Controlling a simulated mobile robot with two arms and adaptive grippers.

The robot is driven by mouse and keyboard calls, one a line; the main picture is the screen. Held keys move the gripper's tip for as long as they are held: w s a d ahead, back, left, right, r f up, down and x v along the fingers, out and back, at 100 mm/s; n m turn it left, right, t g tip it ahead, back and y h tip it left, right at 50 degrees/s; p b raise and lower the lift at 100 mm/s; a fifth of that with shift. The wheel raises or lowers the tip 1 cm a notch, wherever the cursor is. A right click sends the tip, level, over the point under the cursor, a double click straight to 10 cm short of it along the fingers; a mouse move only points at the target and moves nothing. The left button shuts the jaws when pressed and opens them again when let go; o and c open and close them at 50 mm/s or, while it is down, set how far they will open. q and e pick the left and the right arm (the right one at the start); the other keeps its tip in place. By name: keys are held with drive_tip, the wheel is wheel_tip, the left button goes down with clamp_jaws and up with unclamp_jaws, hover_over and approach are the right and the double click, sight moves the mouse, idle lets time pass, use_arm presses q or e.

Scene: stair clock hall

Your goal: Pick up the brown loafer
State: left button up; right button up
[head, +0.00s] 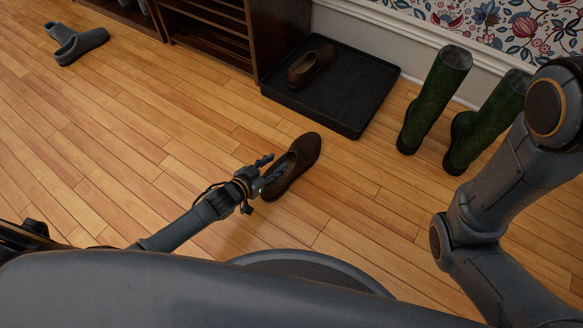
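A brown loafer (304,152) lies on the wood floor in the middle of the head view, its toe pointing up and to the right and its opening toward me. My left gripper (270,170) is at its heel end, with grey finger parts over and at the shoe's opening. I cannot tell whether the fingers close on the shoe's wall. A second brown loafer (312,66) sits on the black tray (353,112). My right arm comes in at the right; its gripper is out of view.
Green boots (435,97) stand right of the tray by the wall. A dark wood shoe rack (215,32) stands at the back. Grey slippers (80,45) lie at the far left. The floor left of the loafer is clear.

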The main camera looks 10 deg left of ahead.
use_arm(q)
drive_tip(key=shift+w, duration=0.25)
clamp_jaws()
drive_tip(key=shift+r, duration=0.1)
